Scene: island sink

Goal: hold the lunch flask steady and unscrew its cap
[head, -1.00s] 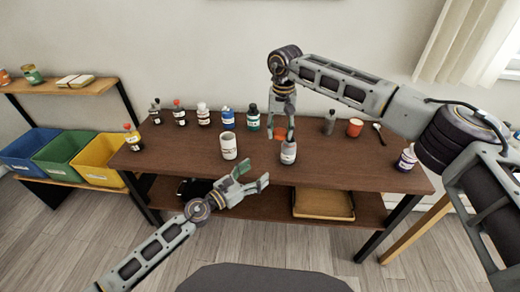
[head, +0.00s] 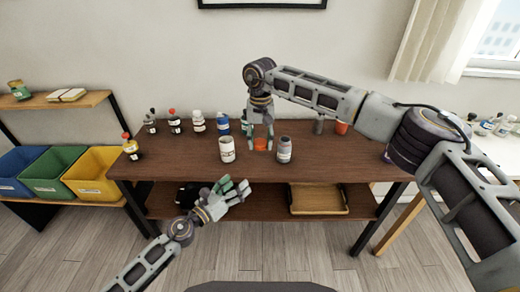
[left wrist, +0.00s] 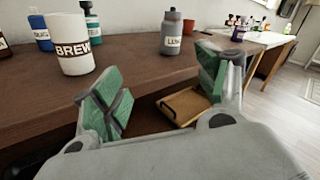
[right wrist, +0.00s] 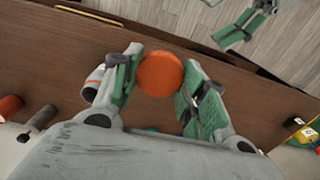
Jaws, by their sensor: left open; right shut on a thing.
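The lunch flask (head: 285,150), a grey bottle, stands upright on the brown table; its partly readable label shows in the left wrist view (left wrist: 173,38). Its top there is a narrow dark-grey neck, with no orange on it. My right gripper (head: 261,146) is left of the flask, apart from it, and shut on a round orange cap (right wrist: 160,74). The cap is low over the tabletop; I cannot tell whether it touches. My left gripper (head: 236,190) is open and empty, in front of the table's near edge, below and left of the flask.
A white BREW mug (head: 227,150) stands close left of my right gripper. Several bottles (head: 198,123) line the back left, and an orange cup (head: 341,128) stands at the back right. A yellow tray (head: 318,199) lies on the lower shelf.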

